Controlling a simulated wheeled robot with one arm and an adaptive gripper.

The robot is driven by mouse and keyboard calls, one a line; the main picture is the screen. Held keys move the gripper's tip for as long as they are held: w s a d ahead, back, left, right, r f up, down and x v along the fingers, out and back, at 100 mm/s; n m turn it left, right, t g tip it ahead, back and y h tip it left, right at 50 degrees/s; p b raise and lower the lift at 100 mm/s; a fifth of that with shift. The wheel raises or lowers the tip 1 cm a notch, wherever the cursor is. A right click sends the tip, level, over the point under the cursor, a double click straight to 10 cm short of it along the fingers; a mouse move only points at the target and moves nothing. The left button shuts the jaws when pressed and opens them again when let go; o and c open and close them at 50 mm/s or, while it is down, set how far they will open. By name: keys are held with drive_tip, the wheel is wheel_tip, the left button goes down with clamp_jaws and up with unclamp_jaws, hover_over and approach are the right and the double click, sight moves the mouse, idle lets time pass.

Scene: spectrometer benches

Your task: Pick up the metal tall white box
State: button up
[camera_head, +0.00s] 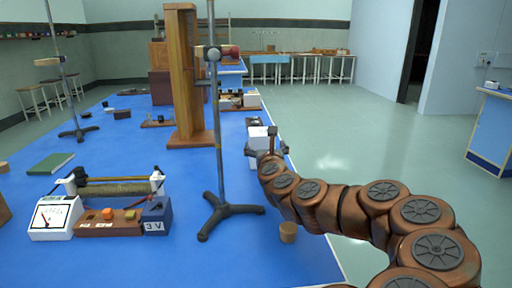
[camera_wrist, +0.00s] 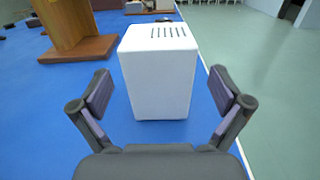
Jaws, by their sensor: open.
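The tall white box (camera_wrist: 160,72) stands upright on the blue table in the wrist view, with a row of dark slots on its top. It also shows in the head view (camera_head: 259,136), partly hidden by my gripper. My gripper (camera_wrist: 166,100) is open, its two fingers spread on either side of the near end of the box. I see no clear contact between the fingers and the box. In the head view, my gripper (camera_head: 266,152) is small at the end of my copper-coloured arm.
A metal stand (camera_head: 220,150) with a tripod foot rises left of my arm. A wooden frame (camera_head: 184,80) stands behind it. The blue table (camera_head: 285,262) ends just right of the box; open floor lies beyond.

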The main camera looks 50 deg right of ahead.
sight(262, 135)
drive_tip(key=shift+w+d, duration=0.4)
drive_tip(key=shift+w, duration=0.45)
drive_tip(key=shift+r+x, duration=0.1)
drive_tip(key=shift+x, duration=1.25)
drive_tip(key=shift+r+x, duration=0.15)
drive_tip(key=shift+x, duration=1.15)
drive_tip(key=shift+s+d, duration=0.1)
drive_tip(key=shift+c, duration=0.3)
drive_tip(key=shift+r, duration=0.1)
drive_tip(key=c, duration=1.4)
